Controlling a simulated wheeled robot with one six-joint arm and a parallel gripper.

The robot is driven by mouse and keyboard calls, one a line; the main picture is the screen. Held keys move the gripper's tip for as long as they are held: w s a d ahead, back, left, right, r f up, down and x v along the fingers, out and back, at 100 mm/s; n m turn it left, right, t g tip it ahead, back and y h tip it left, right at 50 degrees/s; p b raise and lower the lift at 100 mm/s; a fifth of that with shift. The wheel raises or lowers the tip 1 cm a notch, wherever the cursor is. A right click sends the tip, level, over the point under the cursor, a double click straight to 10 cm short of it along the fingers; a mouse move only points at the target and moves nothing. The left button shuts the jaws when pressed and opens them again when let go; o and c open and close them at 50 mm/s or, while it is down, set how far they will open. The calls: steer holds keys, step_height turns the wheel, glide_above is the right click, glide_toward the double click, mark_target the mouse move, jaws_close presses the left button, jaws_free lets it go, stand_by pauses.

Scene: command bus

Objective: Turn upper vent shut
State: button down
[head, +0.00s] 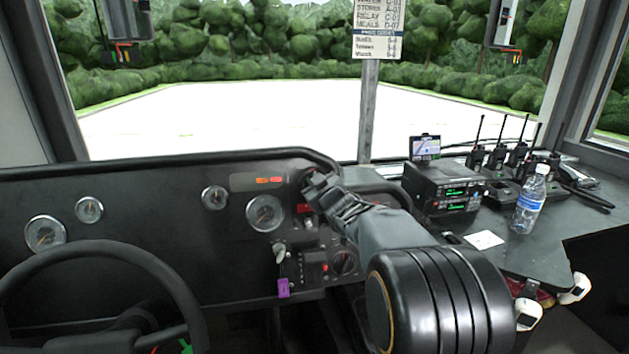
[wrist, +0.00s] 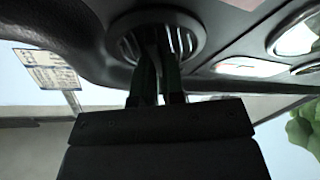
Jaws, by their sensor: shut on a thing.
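The upper vent (wrist: 183,42) is a round, dark, slatted outlet at the top of the wrist view. My gripper (wrist: 160,48) reaches up to it, with both narrow fingers close together at its middle. The fingers are shut on a part of the vent, which they largely hide. In the head view, my gripper (head: 312,184) is at the right end of the dashboard, below its top edge. There the vent is mostly hidden behind my gripper and arm.
The dashboard (head: 150,210) carries several gauges and a steering wheel (head: 180,290) on the left. A radio unit (head: 440,190), several handheld radios and a water bottle (head: 530,200) stand on the right-hand console.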

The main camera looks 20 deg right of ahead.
steer(key=shift+n+y+p, duration=0.35)
steer(key=shift+n+y, duration=0.05)
steer(key=shift+n, duration=0.6)
steer(key=c, duration=1.2)
jaws_free()
steer(key=shift+s+d+r+p, duration=0.15)
steer(key=shift+s+p, duration=0.4)
steer(key=shift+s, duration=2.9)
steer(key=shift+s+a+r+p, duration=0.1)
steer(key=shift+s+p, duration=0.4)
steer(key=shift+s, duration=2.95)
